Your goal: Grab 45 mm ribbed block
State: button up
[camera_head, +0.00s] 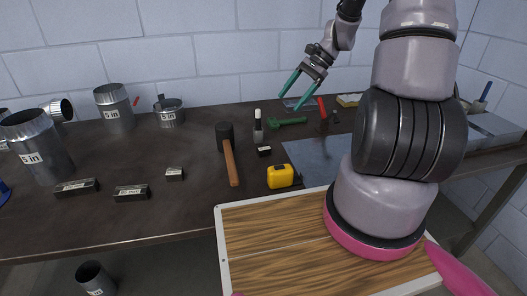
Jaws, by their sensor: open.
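Several small dark blocks with white labels lie on the dark workbench (110,222). Two longer blocks lie at the front left, one block (76,188) left of the other block (131,192). A smaller block (174,174) lies to their right, and another small block (264,151) lies near the marker. The labels are too small to read, so I cannot tell which is the 45 mm ribbed block. My gripper (290,102) has green fingers, is open and empty, and hangs above the back of the bench, apart from all the blocks.
A mallet (230,160), a yellow tape measure (280,176), a marker (258,127) and a green tool (287,122) lie mid-bench. Metal ducts (38,148) stand at the left and back. A metal sheet (312,158) lies right of centre. Bench between mallet and front edge is clear.

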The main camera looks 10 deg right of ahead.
aim_at(264, 147)
jog(key=f+m+y, duration=0.1)
jog(key=f, duration=0.3)
jog(key=w+f+m+y, duration=0.1)
jog(key=f+m+y, duration=0.1)
jog(key=f, duration=0.3)
jog(key=f+m+y, duration=0.1)
jog(key=f+m, duration=0.1)
jog(key=f, duration=0.2)
jog(key=shift+w+d+f+t+y, duration=0.2)
jog(key=shift+w+t+y, duration=0.1)
jog(key=shift+w, duration=0.1)
jog(key=x, duration=0.4)
jog(key=shift+a+f, duration=0.2)
jog(key=shift+f, duration=0.05)
jog(key=shift+s+x, duration=0.2)
jog(key=shift+x, duration=1.35)
jog(key=shift+s+x, duration=0.15)
jog(key=shift+x, duration=1.45)
jog(key=shift+r, duration=0.1)
jog(key=shift+c, duration=0.3)
grip_shut()
